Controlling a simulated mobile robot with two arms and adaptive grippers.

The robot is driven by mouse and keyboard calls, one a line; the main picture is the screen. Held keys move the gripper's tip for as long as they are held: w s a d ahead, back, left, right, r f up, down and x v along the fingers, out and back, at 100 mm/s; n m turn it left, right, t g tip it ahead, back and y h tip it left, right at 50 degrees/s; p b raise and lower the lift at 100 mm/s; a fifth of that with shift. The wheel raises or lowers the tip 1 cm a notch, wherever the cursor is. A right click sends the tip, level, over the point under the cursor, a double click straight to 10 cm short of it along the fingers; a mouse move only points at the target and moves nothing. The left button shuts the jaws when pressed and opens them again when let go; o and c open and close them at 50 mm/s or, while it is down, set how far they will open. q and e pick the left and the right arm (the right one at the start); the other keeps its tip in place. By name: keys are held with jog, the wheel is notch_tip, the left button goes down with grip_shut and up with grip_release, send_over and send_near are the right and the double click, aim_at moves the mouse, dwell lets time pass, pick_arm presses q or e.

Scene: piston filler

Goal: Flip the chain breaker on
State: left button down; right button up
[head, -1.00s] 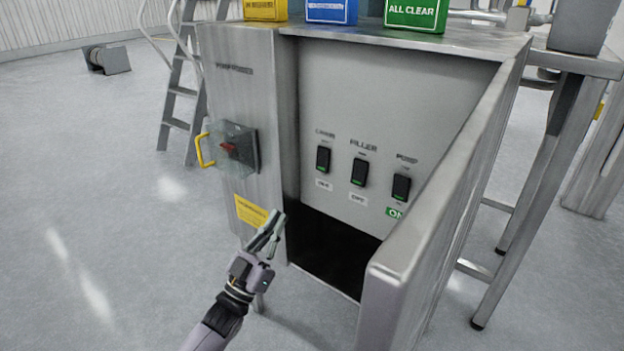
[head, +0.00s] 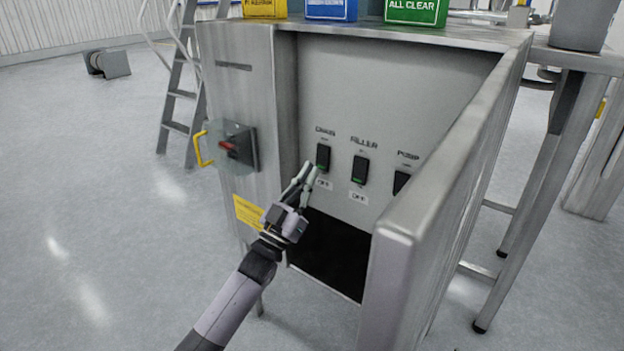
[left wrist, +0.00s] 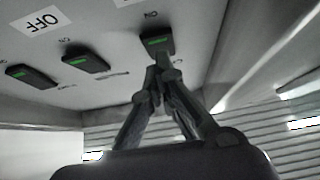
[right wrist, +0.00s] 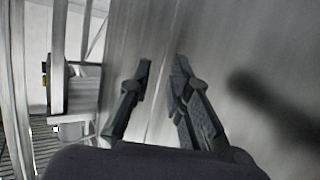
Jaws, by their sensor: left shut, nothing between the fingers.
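The chain breaker (head: 323,157) is the leftmost black rocker switch on the grey panel inside the open cabinet, with an OFF label below it. My left gripper (head: 311,172) is shut and empty, its fingertips just below and beside this breaker. In the left wrist view the fingertips (left wrist: 163,62) are at the edge of the chain breaker (left wrist: 155,41), which has a green strip; I cannot tell whether they touch. My right gripper (right wrist: 161,66) is open and empty in the right wrist view, near a grey metal surface. It is not in the head view.
The filler breaker (head: 360,169) and the partly hidden pump breaker (head: 401,182) sit to the right. The open cabinet door (head: 440,185) stands at the right. A red-handled switch box (head: 232,146) with a yellow handle is on the left front.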

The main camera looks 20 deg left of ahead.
pick_arm(q)
jog(key=shift+w+d, duration=0.15)
jog(key=shift+w, duration=0.35)
pick_arm(e)
jog(key=shift+w+a+r+t+y, duration=0.15)
jog(key=shift+r+t, duration=0.1)
jog(key=shift+r, duration=0.15)
jog(key=shift+w+r+t+y, duration=0.15)
jog(key=shift+r+t, duration=0.1)
jog(key=shift+r, duration=0.15)
pick_arm(q)
jog(key=shift+f, duration=0.1)
jog(key=shift+w+d+f+b, duration=0.1)
jog(key=shift+w+f+b, duration=0.1)
jog(key=shift+b, duration=0.8)
jog(key=shift+w+t+b, duration=0.15)
jog(key=shift+t+b, duration=0.25)
jog(key=shift+b, duration=0.2)
pick_arm(e)
notch_tip(320, 180, up, 12)
jog(key=a+t+y, duration=0.1)
jog(key=t+y, duration=0.1)
jog(key=t, duration=0.5)
jog(key=shift+s+a+f, duration=0.2)
jog(key=shift+s+a, duration=0.05)
jog(key=shift+s, duration=0.15)
jog(key=shift+f, duration=0.1)
